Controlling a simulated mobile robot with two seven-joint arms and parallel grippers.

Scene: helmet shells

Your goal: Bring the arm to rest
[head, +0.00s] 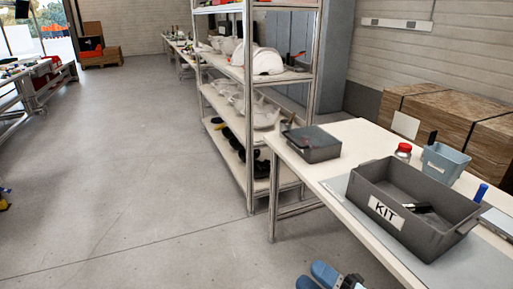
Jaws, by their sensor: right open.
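My right gripper (316,276) shows at the bottom edge, right of centre, with its blue fingers apart and nothing seen between them. It is in front of the workbench (340,150), on the aisle side, and appears clear of the bench. Most of my right arm is cut off by the frame edge. My left gripper is not in view. White helmet shells (267,62) sit on the shelf rack (249,120), well away from the gripper.
On the bench stand a grey KIT bin (462,228) holding small dark items, a dark lidded box (313,145), a red-capped jar (403,152) and a blue-grey bin (443,163). Cardboard boxes (450,118) stand behind. The floor (120,180) at left is clear.

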